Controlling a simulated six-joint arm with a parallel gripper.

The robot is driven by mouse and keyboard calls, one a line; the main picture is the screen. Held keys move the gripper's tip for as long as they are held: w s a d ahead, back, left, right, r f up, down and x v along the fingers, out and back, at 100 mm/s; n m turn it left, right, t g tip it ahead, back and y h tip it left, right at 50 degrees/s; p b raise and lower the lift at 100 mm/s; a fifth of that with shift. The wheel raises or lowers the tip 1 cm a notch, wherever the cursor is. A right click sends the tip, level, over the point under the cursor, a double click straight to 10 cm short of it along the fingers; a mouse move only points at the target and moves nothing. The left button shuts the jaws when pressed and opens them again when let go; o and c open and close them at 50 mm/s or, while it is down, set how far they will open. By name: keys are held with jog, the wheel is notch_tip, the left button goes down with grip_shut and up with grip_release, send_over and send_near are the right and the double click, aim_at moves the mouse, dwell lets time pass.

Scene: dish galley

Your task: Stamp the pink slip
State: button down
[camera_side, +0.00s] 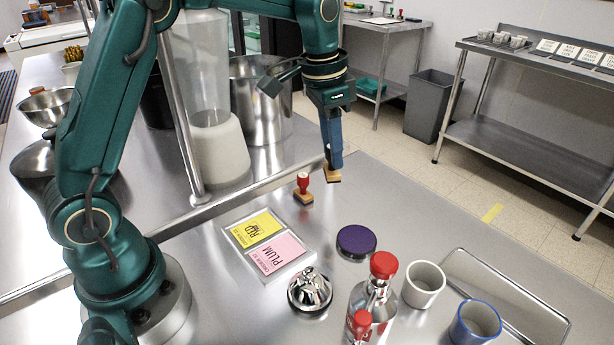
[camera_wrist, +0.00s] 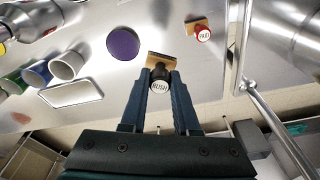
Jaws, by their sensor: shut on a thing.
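The pink slip (camera_side: 275,254), marked PLUM, lies beside a yellow slip (camera_side: 253,229) in a pale holder on the steel counter. The slips are not seen in the wrist view. My gripper (camera_side: 332,160) is shut on the stamp marked RUSH (camera_wrist: 160,86), with a black handle and a wooden base (camera_side: 333,177). I cannot tell whether its base touches the counter. A red stamp marked PAID (camera_side: 303,188) stands just left of it, and also shows in the wrist view (camera_wrist: 201,32). A round purple ink pad (camera_side: 356,240) sits between the stamps and the bottles; it also shows in the wrist view (camera_wrist: 123,44).
A chrome bell (camera_side: 310,291) stands below the slips. A red-capped bottle (camera_side: 371,305), a white cup (camera_side: 423,284), a blue-rimmed cup (camera_side: 475,322) and a metal tray (camera_side: 505,295) fill the lower right. A steel rail post (camera_side: 185,120) rises behind. Counter around the ink pad is clear.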

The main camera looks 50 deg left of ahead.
jog(key=d+f+m, duration=0.2)
jog(key=d+m, duration=0.1)
jog(key=d, duration=0.5)
jog(key=shift+g, duration=0.3)
jog(key=shift+s+f, duration=0.2)
jog(key=shift+f, duration=2.75)
jog(key=shift+f, duration=0.6)
notch_tip(320, 180, up, 7)
